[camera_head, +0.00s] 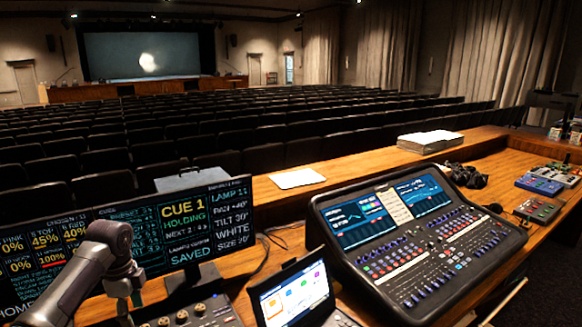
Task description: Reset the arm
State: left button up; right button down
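My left arm comes in from the lower left, in front of the cue monitor (222,222). It bends at a rounded grey joint, and its end points down. My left gripper (124,304) is at this lower end, small and dark near the bottom edge, close to the left side of a small control panel with knobs (188,317). I cannot tell whether its fingers are open or shut, or whether it touches the panel. I see nothing clearly held. My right arm and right gripper are not in view.
A large mixing console (415,250) fills the desk's middle right. A tablet-like screen (296,296) stands left of it. Headphones (464,176), a paper stack (430,141), a loose sheet (297,178) and small pedal boxes (540,185) lie behind. Wooden desk (490,165) shows between them.

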pick_arm(q)
jog(key=s+d+f+n+t, duration=0.1)
jog(key=s+d+f+n, duration=0.3)
jog(key=s+d+f, duration=1.1)
jog(key=s+d+r+n+t, duration=0.1)
jog(key=s+r+n+t, duration=0.2)
jog(key=s+n, duration=1.2)
jog(key=s+f+m+g+b, duration=0.1)
jog(key=s+f+m+b, duration=0.15)
jog(key=f, duration=1.45)
jog(key=s+f+m+g+b, duration=0.15)
jog(key=s+f+b, duration=0.25)
jog(key=f, duration=1.4)
jog(key=s+a+f+m+b, duration=0.1)
jog(key=s+f+b, duration=0.4)
jog(key=s+f, duration=1.1)
notch_tip(320, 180, down, 3)
jog(key=shift+a+r, duration=0.2)
jog(key=shift+a, duration=0.5)
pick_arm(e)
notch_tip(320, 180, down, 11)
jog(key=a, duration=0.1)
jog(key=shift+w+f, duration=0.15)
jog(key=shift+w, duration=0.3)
